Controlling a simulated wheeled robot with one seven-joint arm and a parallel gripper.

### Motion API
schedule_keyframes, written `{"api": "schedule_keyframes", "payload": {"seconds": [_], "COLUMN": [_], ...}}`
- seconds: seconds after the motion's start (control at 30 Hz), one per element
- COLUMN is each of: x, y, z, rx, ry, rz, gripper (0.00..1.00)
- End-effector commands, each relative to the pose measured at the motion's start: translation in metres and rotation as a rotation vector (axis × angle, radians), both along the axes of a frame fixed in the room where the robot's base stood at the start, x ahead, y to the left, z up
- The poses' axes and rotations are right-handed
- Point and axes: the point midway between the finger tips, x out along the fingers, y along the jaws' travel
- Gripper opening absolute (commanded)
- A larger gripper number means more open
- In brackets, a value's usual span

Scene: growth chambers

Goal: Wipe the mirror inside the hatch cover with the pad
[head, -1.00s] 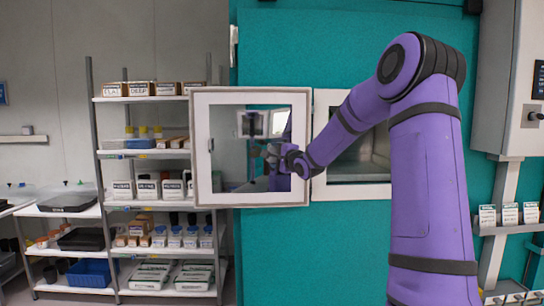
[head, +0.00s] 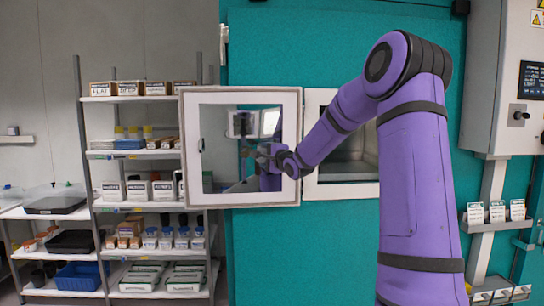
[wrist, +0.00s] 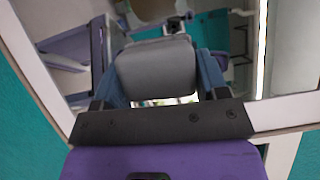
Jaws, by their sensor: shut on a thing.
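The hatch cover (head: 240,93) stands open, with a pale frame around a mirror (head: 215,150) on its inner face. The mirror reflects my arm and part of the room. My gripper (head: 262,158) is at the right part of the mirror, near the frame's right side. In the wrist view my gripper (wrist: 157,85) is shut on a grey pad (wrist: 157,68), with the mirror (wrist: 75,45) just beyond it. I cannot tell whether the pad touches the glass. The pad is too small to make out in the head view.
The hatch opening (head: 350,150) is right of the cover in a teal wall (head: 330,235). A shelf rack (head: 145,207) with boxes and bottles stands at left. A grey cabinet (head: 500,90) hangs at right. The space below the cover is clear.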

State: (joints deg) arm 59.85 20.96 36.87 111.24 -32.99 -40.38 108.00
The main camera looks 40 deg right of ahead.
Motion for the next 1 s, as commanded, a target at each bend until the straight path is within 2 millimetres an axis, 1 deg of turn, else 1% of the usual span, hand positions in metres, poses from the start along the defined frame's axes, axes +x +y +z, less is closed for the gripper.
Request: {"api": "schedule_keyframes", "payload": {"seconds": [0.27, 0.7, 0.87, 1.0], "x": [0.004, 0.02, 0.022, 0.026], "y": [0.009, 0.036, 0.039, 0.045], "z": [0.0, 0.0, 0.0, 0.0], "rx": [0.0, 0.0, -0.001, -0.001], "ry": [0.0, 0.001, 0.001, 0.001], "rz": [0.001, 0.002, 0.001, 0.003], "gripper": [0.43, 0.43, 0.43, 0.43]}}
